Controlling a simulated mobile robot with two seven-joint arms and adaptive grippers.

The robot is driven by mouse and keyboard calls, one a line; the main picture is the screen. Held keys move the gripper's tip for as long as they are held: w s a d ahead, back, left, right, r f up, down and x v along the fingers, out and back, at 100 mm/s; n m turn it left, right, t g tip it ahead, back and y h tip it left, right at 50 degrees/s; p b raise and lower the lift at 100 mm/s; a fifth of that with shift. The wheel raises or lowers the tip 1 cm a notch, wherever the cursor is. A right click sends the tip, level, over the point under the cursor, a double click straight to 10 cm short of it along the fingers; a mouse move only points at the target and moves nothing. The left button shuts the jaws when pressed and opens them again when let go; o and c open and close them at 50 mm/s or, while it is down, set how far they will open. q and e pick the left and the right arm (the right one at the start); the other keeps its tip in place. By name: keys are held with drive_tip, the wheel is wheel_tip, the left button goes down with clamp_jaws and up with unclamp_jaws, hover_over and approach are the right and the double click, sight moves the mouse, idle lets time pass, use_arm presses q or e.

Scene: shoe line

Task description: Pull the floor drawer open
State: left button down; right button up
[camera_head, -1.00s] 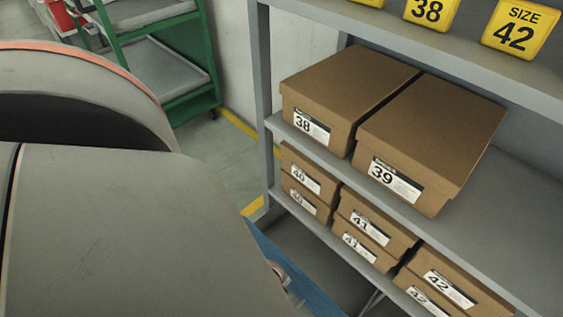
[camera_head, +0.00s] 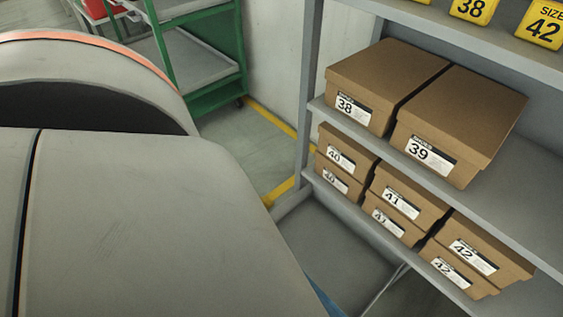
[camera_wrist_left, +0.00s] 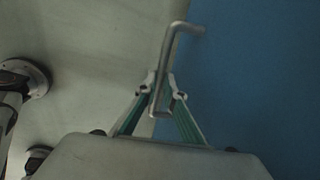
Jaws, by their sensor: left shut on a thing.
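The floor drawer's blue front (camera_head: 322,296) shows as a thin strip at the bottom of the head view, mostly hidden behind my arm. A flat grey area (camera_head: 340,255) lies behind it, low under the shelf rack. In the left wrist view the blue panel (camera_wrist_left: 260,80) fills the right side. A bent metal handle (camera_wrist_left: 170,55) stands out in front of it. My left gripper (camera_wrist_left: 162,92) is shut on the handle, its fingers on either side of the bar. My left gripper is hidden in the head view. My right gripper is not in view.
A grey shelf rack (camera_head: 304,110) holds brown shoe boxes (camera_head: 455,115) and yellow size signs. A green cart (camera_head: 160,55) stands at the back left. Open floor with yellow lines (camera_head: 275,120) lies between them. Wheels of a base (camera_wrist_left: 28,78) show in the wrist view.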

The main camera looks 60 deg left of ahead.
use_arm(q)
drive_tip(key=shift+s+f, duration=0.1)
drive_tip(key=shift+s, duration=0.35)
drive_tip(key=c, duration=2.1)
unclamp_jaws()
drive_tip(key=shift+c, duration=0.2)
drive_tip(key=shift+w, duration=0.1)
wheel_tip(320, 180, up, 7)
drive_tip(key=s, duration=0.1)
drive_tip(key=shift+s+d+r, duration=0.15)
drive_tip(key=shift+r, duration=0.05)
